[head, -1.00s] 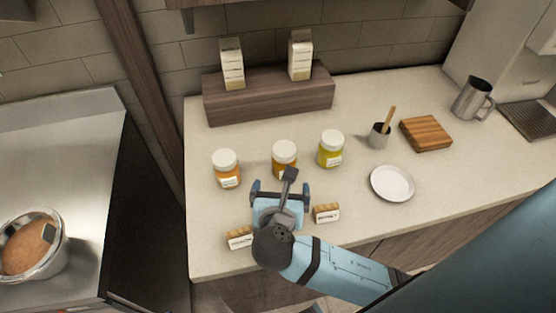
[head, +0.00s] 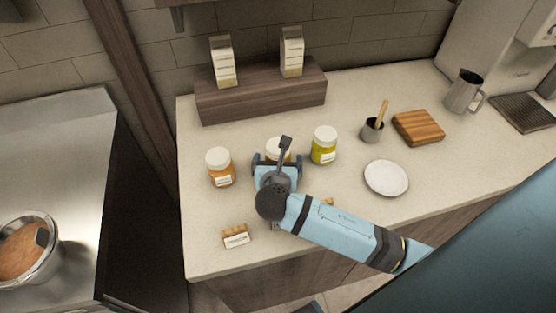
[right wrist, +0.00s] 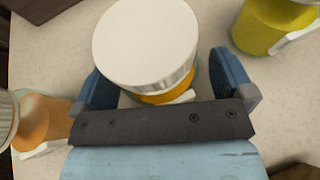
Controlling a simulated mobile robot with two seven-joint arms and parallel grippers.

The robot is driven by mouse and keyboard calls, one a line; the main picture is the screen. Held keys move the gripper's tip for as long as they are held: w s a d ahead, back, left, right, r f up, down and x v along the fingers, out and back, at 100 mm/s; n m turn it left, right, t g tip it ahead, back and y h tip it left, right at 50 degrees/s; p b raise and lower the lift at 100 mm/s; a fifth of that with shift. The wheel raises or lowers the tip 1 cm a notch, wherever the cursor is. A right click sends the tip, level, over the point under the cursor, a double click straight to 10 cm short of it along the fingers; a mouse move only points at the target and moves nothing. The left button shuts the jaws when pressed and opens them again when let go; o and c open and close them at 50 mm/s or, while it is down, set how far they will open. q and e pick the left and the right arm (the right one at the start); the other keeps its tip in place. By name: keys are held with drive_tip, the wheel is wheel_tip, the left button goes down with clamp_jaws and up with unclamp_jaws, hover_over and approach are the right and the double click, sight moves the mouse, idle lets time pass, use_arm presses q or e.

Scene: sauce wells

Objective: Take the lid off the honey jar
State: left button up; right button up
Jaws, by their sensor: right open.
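Three white-lidded jars stand in a row on the counter. The middle jar, with amber contents, has its lid (head: 273,146) on; the label cannot be read, so I cannot confirm it is the honey. My right gripper (head: 278,162) is open at this jar and hides most of its body in the head view. In the right wrist view, the white lid (right wrist: 145,42) is large, with the open fingers (right wrist: 165,88) on either side of the jar's near part; contact cannot be told. The left jar (head: 220,170) is orange, the right jar (head: 323,150) yellow. My left gripper is not in view.
A small wood-topped label card (head: 236,237) stands near the front edge; another is mostly hidden behind my arm. A white plate (head: 386,178), a cup with a wooden stick (head: 373,128), and a wooden board (head: 418,127) are to the right. A wooden riser (head: 262,94) bears two cartons behind.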

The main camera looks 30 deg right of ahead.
drive_tip(key=c, duration=1.2)
drive_tip(key=shift+r, duration=0.15)
wheel_tip(320, 180, up, 20)
drive_tip(key=shift+f+p, duration=0.1)
drive_tip(key=shift+p, duration=0.95)
drive_tip(key=o, duration=0.4)
drive_tip(key=c, duration=0.6)
